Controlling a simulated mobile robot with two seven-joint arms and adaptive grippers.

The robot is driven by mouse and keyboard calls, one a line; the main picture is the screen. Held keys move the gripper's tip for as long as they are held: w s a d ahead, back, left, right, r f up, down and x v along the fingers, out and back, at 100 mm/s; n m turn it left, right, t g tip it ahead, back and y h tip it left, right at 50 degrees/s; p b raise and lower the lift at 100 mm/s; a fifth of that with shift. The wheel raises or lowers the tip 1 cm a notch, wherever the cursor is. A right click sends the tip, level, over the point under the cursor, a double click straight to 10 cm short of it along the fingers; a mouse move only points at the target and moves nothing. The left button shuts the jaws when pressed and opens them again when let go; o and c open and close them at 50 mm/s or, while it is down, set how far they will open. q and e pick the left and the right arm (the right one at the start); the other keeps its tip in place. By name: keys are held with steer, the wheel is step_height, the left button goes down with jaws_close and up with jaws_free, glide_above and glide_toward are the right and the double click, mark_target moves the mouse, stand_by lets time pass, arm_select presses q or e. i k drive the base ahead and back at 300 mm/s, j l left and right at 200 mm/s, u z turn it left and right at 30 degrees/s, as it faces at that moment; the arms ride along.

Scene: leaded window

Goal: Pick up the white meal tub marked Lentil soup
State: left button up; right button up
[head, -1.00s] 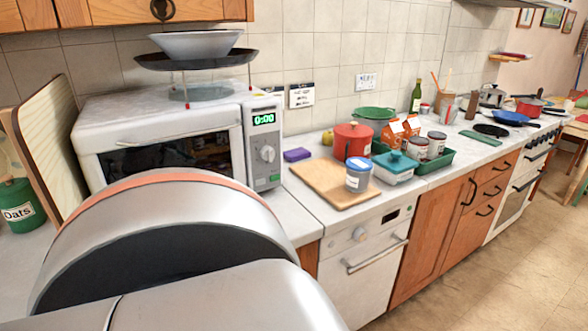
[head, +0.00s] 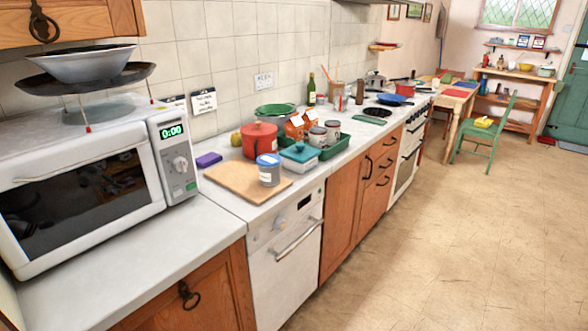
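A small whitish-grey tub with a blue lid (head: 269,173) stands upright on the right part of a wooden chopping board (head: 232,181). A white tub with a teal lid (head: 299,158) sits just behind and to the right of it, by a green tray (head: 334,149). Both are too small for me to read any marking, so I cannot tell which is Lentil soup. Neither of my grippers is in view.
A red pot (head: 260,141), orange-and-white cartons and jars crowd behind the tubs. A purple sponge (head: 208,160) lies left of the board. A microwave (head: 80,185) stands at the left. The counter front (head: 170,245) and the floor (head: 440,235) are clear.

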mark_target(268, 164)
steer(key=u, duration=1.45)
steer(key=l+u, duration=0.35)
steer(key=l, duration=1.25)
